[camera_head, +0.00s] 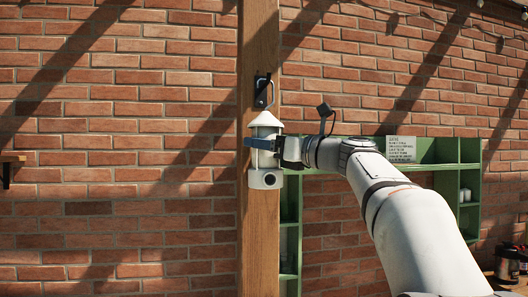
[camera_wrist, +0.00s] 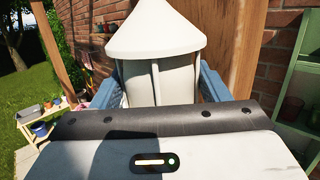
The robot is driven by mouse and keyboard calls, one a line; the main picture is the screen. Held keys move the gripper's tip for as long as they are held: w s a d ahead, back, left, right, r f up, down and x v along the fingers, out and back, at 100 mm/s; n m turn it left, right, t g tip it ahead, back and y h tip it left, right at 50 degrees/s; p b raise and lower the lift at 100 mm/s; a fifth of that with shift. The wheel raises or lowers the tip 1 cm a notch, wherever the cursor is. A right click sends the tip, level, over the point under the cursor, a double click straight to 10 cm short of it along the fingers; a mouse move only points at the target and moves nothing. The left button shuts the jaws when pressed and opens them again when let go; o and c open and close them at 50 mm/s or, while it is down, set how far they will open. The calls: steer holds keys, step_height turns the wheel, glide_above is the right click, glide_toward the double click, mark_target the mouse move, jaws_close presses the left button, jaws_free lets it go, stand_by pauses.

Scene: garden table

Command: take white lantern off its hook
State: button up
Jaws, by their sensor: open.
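The white lantern (camera_head: 266,123) has a conical top and a round base. It is upright in front of the wooden post, just below the dark hook (camera_head: 263,90) on its plate. My gripper (camera_head: 262,143) is at the lantern's middle, with its blue fingers around the body. In the wrist view the lantern (camera_wrist: 157,70) stands between the two blue fingers of my gripper (camera_wrist: 158,90), one on each side. The jaws are open. I cannot tell whether either finger touches the lantern or whether its loop is on the hook. The hook is out of the wrist view.
The wooden post (camera_head: 259,230) stands against a brick wall (camera_head: 120,150). A green shelf unit (camera_head: 440,151) with a sign (camera_head: 401,149) is behind my arm on the right. A small wooden shelf (camera_head: 13,158) is at the left edge. Open space lies left of the post.

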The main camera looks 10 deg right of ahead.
mark_target(266, 128)
steer(key=c, duration=0.9)
steer(key=shift+r, duration=0.1)
steer(key=shift+r, duration=0.7)
step_height(266, 128, up, 2)
steer(key=r+b+v, duration=0.1)
steer(key=v, duration=0.5)
steer(key=r+b+v, duration=0.1)
steer(key=b+v, duration=0.1)
steer(key=v, duration=0.4)
steer(key=b+v, duration=0.1)
steer(key=v, duration=0.5)
steer(key=shift+s+r, duration=0.15)
steer(key=shift+r, duration=0.2)
steer(key=shift+r, duration=0.1)
